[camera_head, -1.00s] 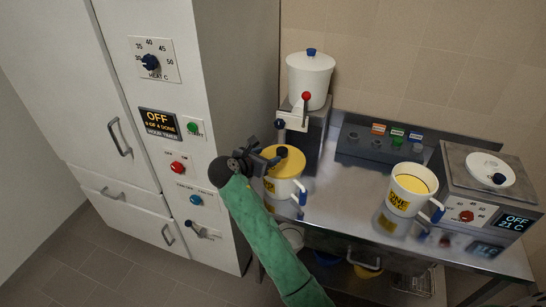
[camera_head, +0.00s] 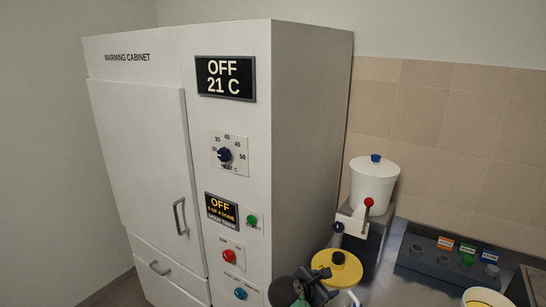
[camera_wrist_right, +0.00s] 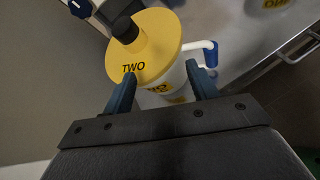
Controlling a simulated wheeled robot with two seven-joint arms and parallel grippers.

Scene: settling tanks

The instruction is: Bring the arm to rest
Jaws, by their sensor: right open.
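My right gripper (camera_head: 318,286) is at the bottom of the head view, beside the yellow-lidded white jug (camera_head: 338,267) on the steel bench. In the right wrist view, the two blue fingers of the right gripper (camera_wrist_right: 160,88) are spread apart. The jug (camera_wrist_right: 150,50) stands just beyond them, its yellow lid marked TWO and its blue-and-white handle to the right. I cannot tell whether a finger touches it. Most of my right arm is below the head view. My left gripper is not in view.
The tall white warming cabinet (camera_head: 310,120) stands left of the bench, its display reading OFF 21 C. A white dispenser with a red-knobbed tap (camera_head: 374,186) stands behind the jug. A panel with coloured labels (camera_head: 455,262) and a second cup (camera_head: 484,298) are to the right.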

